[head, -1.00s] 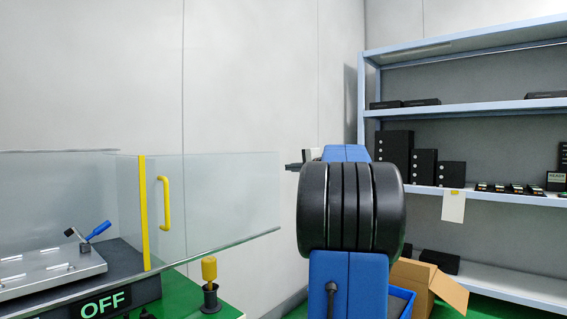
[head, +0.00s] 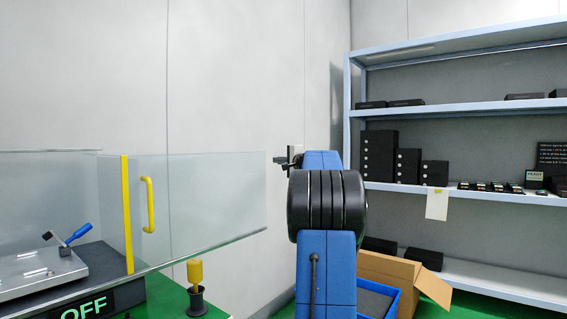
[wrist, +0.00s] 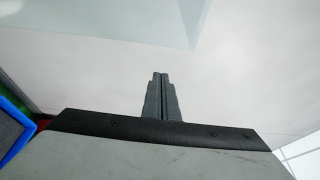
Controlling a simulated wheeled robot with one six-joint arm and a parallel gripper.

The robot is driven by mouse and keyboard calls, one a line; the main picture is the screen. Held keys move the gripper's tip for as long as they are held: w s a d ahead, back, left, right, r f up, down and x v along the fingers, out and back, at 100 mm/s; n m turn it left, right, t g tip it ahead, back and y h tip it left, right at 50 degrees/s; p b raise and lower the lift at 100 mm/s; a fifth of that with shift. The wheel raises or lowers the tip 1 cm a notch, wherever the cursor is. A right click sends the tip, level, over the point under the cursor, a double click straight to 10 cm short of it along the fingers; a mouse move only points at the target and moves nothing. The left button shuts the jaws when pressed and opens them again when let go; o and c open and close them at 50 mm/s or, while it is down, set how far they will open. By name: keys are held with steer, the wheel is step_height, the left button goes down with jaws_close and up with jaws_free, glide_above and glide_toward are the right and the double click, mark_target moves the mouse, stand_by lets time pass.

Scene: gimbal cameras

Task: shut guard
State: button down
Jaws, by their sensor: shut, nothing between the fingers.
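The guard (head: 195,205) is a clear panel with a yellow edge strip (head: 127,215) and a yellow handle (head: 148,204), at the left of the head view. It stands out to the right, past the machine with the OFF display (head: 86,309). My gripper (head: 281,163) shows small beyond my blue arm, just right of the panel's free end. In the wrist view my gripper (wrist: 160,74) has its fingers together with nothing between them. A pale, see-through panel edge shows above the fingertips. I cannot tell how far it is from them.
A yellow-topped plunger (head: 195,273) stands on the green table below the panel. A steel plate with a blue-handled clamp (head: 70,240) lies at the left. A shelf (head: 460,110) with black boxes, a cardboard box (head: 390,270) and a blue bin (head: 378,300) are at the right.

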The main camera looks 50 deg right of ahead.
steer(key=shift+a, duration=1.95)
